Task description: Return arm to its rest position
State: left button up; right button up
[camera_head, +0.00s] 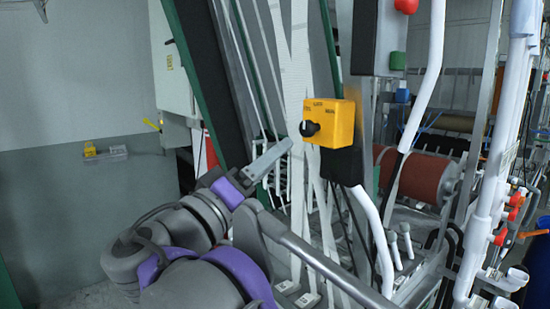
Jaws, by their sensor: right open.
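My right arm, grey with purple bands, reaches up from the bottom left of the head view. Its gripper (268,160) is near the middle, with its grey finger tilted up and to the right. The gripper is open and I see nothing held in it. A yellow box (334,123) with a black rotary knob (309,128) sits just above and right of the fingertip. The finger appears apart from the knob, though the depth between them is hard to judge. My left gripper is not in view.
White webbing straps (299,70) run down behind the gripper. A grey rail (325,262) crosses at the lower middle. A red roller (410,176) and white pipes (490,180) with red valves stand at the right. A grey wall (75,210) is at the left.

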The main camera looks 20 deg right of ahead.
jog(key=s+d+f+n+g+y, duration=0.1)
jog(key=s+d+f+g+y, duration=0.25)
jog(key=f, duration=1.05)
jog(key=s+d+f+n+g+y, duration=0.15)
jog(key=d+f+y, duration=0.35)
jog(key=f, duration=0.9)
jog(key=s+a+f+y, duration=0.1)
jog(key=s+f+y, duration=0.2)
jog(key=f, duration=0.5)
jog(key=s+a+f+g+y, duration=0.1)
jog(key=s+a+f+y, duration=0.1)
jog(key=f, duration=0.6)
jog(key=s+a+f+m+y, duration=0.1)
jog(key=s+a+f+y, duration=0.1)
jog(key=f, duration=0.6)
jog(key=shift+s+a+f+y, duration=0.2)
jog(key=shift+s+f+y, duration=0.1)
jog(key=shift+s+y, duration=0.7)
jog(key=shift+s, duration=0.15)
